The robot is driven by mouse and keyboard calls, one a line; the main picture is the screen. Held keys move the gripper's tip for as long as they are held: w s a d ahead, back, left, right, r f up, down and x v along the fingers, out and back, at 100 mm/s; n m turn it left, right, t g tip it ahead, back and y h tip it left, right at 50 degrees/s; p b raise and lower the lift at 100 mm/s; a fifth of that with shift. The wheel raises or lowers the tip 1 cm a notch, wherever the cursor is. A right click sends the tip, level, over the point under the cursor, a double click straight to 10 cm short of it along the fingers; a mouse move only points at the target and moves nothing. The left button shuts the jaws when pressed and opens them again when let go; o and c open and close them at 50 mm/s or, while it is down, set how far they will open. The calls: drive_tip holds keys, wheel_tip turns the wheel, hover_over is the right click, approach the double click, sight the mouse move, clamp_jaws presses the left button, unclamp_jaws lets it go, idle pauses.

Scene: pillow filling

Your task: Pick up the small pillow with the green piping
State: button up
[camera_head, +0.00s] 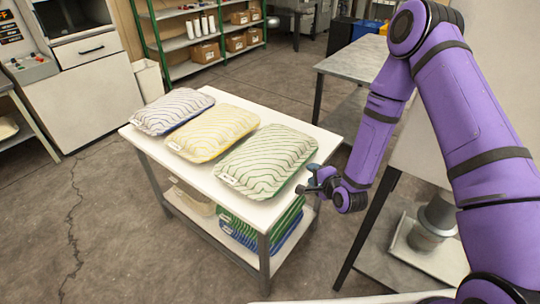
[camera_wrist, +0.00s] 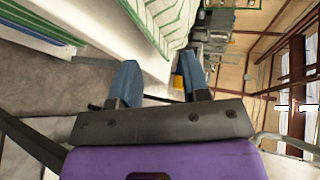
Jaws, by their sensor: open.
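The pillow with green piping (camera_head: 267,160) lies flat at the right end of the white table top, a white tag at its near corner. Its green-striped edge also shows at the top of the wrist view (camera_wrist: 172,22). My gripper (camera_head: 307,179) is at the table's right edge, just right of this pillow and apart from it. In the wrist view, its two blue fingers (camera_wrist: 161,75) are spread with nothing between them.
A yellow-striped pillow (camera_head: 212,132) and a dark-striped pillow (camera_head: 172,110) lie left of it on the table top (camera_head: 210,184). Green and blue pillows (camera_head: 262,226) are stacked on the lower shelf. A grey table (camera_head: 355,62) stands behind on the right.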

sight(298, 170)
drive_tip(key=shift+w+a+f, duration=0.35)
drive_tip(key=shift+w+f, duration=0.45)
drive_tip(key=shift+w+a+f, duration=0.35)
drive_tip(key=shift+w+f, duration=0.5)
drive_tip(key=shift+w+a+f, duration=0.35)
drive_tip(key=shift+w+f, duration=0.45)
drive_tip(key=shift+x, duration=2.6)
clamp_jaws()
